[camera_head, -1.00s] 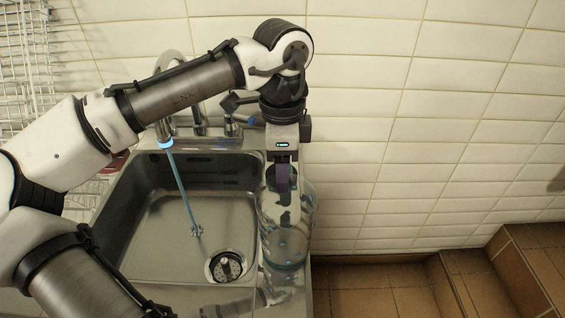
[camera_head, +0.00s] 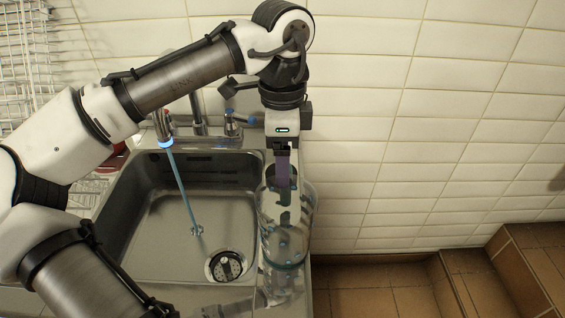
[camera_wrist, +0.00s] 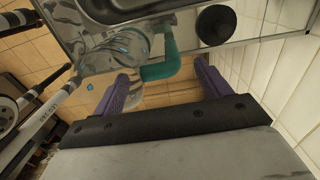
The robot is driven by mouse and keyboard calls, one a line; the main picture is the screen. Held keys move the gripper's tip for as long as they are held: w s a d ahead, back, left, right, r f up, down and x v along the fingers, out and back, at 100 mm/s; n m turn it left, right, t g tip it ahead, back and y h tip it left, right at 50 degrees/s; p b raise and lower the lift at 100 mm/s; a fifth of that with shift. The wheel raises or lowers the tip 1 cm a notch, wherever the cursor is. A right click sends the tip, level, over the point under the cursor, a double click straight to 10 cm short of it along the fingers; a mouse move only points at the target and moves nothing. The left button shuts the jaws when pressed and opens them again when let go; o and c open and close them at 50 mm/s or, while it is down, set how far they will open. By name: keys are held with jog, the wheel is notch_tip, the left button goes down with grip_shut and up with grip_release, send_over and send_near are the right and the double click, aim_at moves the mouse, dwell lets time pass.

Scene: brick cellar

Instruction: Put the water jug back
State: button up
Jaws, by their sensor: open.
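The water jug (camera_head: 268,215) is clear and stands upright on the counter strip at the sink's right edge. My gripper (camera_head: 283,182) points down at the top of the jug, its purple fingers overlapping the jug in the head view. In the wrist view my gripper (camera_wrist: 162,72) is open, with its two purple fingers apart. A teal, bent handle-like part (camera_wrist: 165,58) shows between the fingers, next to the clear jug body (camera_wrist: 128,46). I cannot tell whether the fingers touch it.
A metal sink (camera_head: 165,225) lies left of the jug, with a drain (camera_head: 226,265). A blue stream (camera_head: 182,188) falls from the tap (camera_head: 162,128). A white wire rack (camera_head: 25,55) stands at the far left. A tiled wall (camera_head: 430,110) closes the back; brown tiled floor (camera_head: 375,290) lies right.

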notch_tip(320, 180, up, 10)
dwell(0.3)
